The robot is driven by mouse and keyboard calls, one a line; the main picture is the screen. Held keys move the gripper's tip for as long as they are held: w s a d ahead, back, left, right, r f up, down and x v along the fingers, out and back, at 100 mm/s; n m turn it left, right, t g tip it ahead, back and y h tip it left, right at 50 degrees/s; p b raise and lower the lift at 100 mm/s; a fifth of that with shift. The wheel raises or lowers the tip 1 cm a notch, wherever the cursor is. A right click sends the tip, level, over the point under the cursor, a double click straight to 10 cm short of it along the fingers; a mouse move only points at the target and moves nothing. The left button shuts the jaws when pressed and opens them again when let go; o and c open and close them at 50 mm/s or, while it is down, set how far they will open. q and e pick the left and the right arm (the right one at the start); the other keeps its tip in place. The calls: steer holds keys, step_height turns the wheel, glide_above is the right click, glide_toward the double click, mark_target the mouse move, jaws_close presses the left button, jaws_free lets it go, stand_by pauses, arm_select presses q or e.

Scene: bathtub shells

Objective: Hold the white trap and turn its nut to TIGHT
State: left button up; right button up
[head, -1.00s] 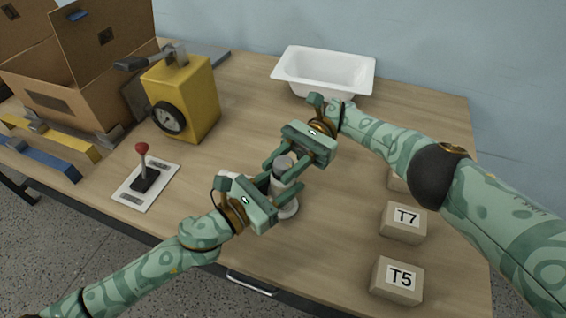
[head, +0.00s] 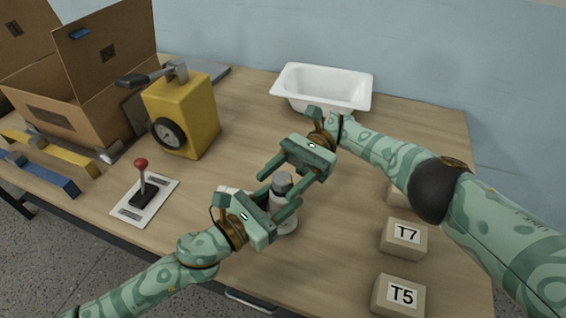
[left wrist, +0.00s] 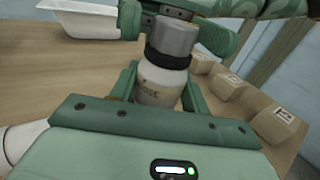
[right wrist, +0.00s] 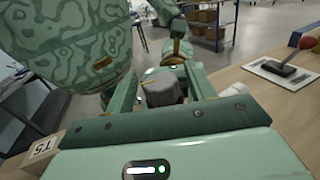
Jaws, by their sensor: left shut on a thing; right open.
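The white trap (head: 286,224) stands upright on the wooden table with a grey nut (head: 282,183) on top. My left gripper (head: 283,205) is shut on the trap's white body, which also shows between its fingers in the left wrist view (left wrist: 160,86). My right gripper (head: 279,191) is open, with its fingers on either side of the nut. In the right wrist view the nut (right wrist: 161,87) sits between the fingers, with gaps beside it. The fingers partly hide the trap in the head view. I see no readable TIGHT mark.
A white bathtub shell (head: 325,88) stands at the back. A yellow box with a dial (head: 182,115) and a red-knobbed lever (head: 143,180) are at left. Cardboard boxes marked T7 (head: 404,238) and T5 (head: 399,297) stand at right, below my right arm.

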mark_target(283, 178)
step_height(283, 178, up, 10)
steer(key=shift+f, duration=0.25)
arm_select(q)
steer(key=o, duration=1.2)
steer(key=shift+c, duration=0.2)
